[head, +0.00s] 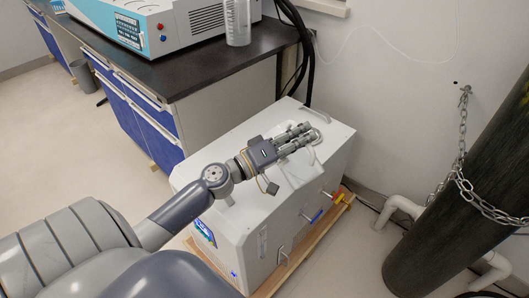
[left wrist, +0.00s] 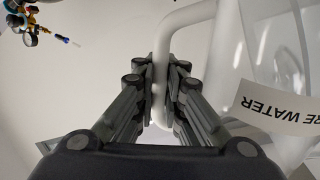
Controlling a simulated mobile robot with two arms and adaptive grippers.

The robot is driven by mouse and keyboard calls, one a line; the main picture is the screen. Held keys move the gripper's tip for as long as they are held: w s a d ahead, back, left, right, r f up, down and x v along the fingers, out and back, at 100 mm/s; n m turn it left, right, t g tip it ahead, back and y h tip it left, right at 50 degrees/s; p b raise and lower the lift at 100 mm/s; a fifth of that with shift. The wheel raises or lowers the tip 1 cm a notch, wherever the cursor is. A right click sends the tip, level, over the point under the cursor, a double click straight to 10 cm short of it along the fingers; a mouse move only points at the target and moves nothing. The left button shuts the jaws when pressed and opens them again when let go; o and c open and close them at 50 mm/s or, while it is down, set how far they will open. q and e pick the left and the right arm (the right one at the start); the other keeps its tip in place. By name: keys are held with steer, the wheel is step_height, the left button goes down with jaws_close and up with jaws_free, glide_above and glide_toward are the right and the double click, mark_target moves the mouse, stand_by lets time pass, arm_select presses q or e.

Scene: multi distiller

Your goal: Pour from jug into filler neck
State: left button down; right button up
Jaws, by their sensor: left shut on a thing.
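My left gripper (head: 312,132) is over the top of the white machine (head: 240,160) in the head view. In the left wrist view its fingers (left wrist: 163,85) are shut on the white handle (left wrist: 182,42) of a clear jug (left wrist: 226,60). A white label (left wrist: 268,108), partly cut off, reads "RE WATER" upside down there. In the head view the jug's see-through body is hard to make out against the white machine, and its tilt cannot be told. I cannot make out the filler neck clearly. My right gripper is not in view.
A dark-topped bench (head: 190,70) with blue drawers stands behind the machine. It holds a blue-and-white instrument (head: 165,25) and a clear graduated container (head: 237,25). A dark cylinder (head: 465,190) with a chain (head: 462,150) stands at the right.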

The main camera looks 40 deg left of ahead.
arm_select(q)
steer(key=shift+a, duration=0.1)
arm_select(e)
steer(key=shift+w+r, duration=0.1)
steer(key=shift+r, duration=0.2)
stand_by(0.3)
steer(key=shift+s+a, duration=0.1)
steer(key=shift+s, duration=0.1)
arm_select(q)
steer(key=shift+w+a+f+n, duration=0.1)
steer(key=shift+a+n, duration=0.1)
steer(key=shift+n, duration=0.2)
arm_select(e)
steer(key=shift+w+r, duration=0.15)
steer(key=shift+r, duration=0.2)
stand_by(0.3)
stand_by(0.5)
arm_select(q)
steer(key=shift+a+f, duration=0.1)
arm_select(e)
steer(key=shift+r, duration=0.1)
arm_select(q)
steer(key=shift+a, duration=0.1)
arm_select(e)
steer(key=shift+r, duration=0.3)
arm_select(q)
steer(key=shift+w+f+n+b, duration=0.1)
steer(key=shift+n+b, duration=0.2)
stand_by(0.5)
